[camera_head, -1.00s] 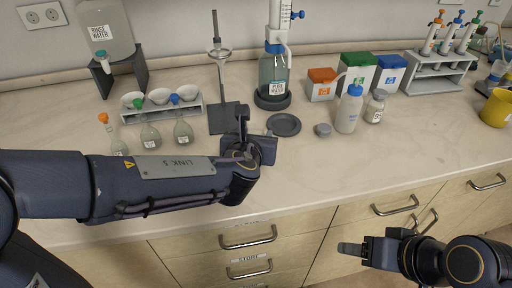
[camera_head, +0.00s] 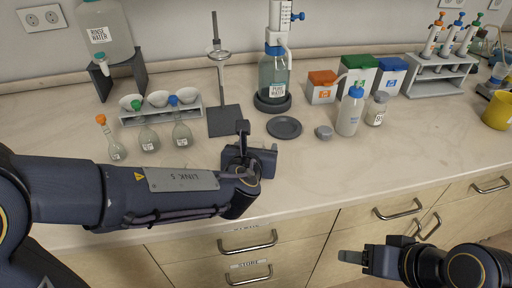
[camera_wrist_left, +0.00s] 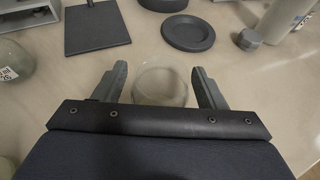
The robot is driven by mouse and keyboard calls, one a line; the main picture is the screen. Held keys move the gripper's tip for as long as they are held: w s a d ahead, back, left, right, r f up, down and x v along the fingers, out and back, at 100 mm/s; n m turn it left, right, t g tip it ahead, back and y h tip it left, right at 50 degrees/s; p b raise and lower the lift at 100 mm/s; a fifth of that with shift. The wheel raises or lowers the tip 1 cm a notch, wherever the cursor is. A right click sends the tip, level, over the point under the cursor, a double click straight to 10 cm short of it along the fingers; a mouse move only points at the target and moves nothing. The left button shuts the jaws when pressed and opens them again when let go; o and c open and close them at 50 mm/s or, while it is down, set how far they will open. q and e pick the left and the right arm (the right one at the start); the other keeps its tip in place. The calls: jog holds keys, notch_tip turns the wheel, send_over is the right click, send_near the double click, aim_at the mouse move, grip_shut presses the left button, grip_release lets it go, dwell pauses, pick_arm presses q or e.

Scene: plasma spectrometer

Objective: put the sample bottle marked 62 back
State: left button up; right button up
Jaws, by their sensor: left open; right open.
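A small grey-glass bottle (camera_head: 376,108) with a white label stands upright on the bench, right of the white wash bottle (camera_head: 349,110). Its number is too small to read surely. A loose grey cap (camera_head: 323,132) lies left of the wash bottle and also shows in the left wrist view (camera_wrist_left: 248,39). My left gripper (camera_head: 254,148) is open above the bench, near the front edge. In the left wrist view, a clear round glass piece (camera_wrist_left: 160,84) shows between its spread fingers (camera_wrist_left: 162,88), with no visible grip. My right gripper (camera_head: 362,252) is open and empty before the drawers.
A dark round dish (camera_head: 284,127) and a dark square stand base (camera_head: 224,120) lie behind my left gripper. Stoppered flasks (camera_head: 148,140) stand left. Coloured-lid boxes (camera_head: 357,74) and a pipette rack (camera_head: 440,75) stand back right. Bare bench lies at front right.

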pick_arm(q)
jog(key=shift+r+p, duration=0.35)
jog(key=p+v, duration=0.2)
jog(key=v, duration=1)
jog(key=shift+f, duration=0.2)
